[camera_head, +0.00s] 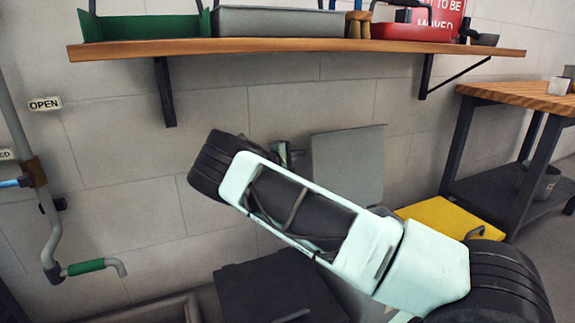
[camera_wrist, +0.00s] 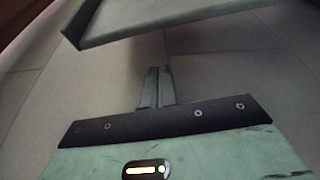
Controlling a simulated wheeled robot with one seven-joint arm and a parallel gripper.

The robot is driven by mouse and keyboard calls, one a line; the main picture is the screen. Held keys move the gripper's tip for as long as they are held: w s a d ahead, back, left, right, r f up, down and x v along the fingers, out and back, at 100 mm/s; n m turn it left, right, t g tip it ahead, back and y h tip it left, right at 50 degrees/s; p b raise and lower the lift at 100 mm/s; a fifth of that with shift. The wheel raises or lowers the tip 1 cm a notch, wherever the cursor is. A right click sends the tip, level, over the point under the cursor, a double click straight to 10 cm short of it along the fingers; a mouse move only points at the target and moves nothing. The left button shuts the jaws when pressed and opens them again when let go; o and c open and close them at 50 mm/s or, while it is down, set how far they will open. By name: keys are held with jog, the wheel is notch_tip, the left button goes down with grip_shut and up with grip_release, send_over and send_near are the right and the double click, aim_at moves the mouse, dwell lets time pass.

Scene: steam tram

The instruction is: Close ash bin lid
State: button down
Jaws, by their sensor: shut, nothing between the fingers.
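A flat grey panel (camera_head: 350,165), which looks like the raised ash bin lid, stands upright near the wall in the head view. My arm crosses in front of its lower part and hides most of the bin below it. A grey plate (camera_wrist: 160,20), probably the same lid, spans the top of the wrist view. My gripper (camera_wrist: 157,70) is shut and empty, with its fingertips below that plate in the picture and a visible gap between them.
A closed yellow lid (camera_head: 450,218) is right of the grey panel, and a dark lid (camera_head: 270,285) is to its left. A wooden shelf (camera_head: 290,46) with trays overhangs above. A workbench (camera_head: 525,95) stands at right, a pipe with a green handle (camera_head: 86,267) at left.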

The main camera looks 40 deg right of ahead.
jog(key=shift+s+r+b, duration=0.15)
jog(key=shift+s+b, duration=0.3)
jog(key=shift+s, duration=0.5)
jog(key=shift+s+r+b, duration=0.15)
jog(key=shift+s+b, duration=0.3)
jog(key=shift+s, duration=0.45)
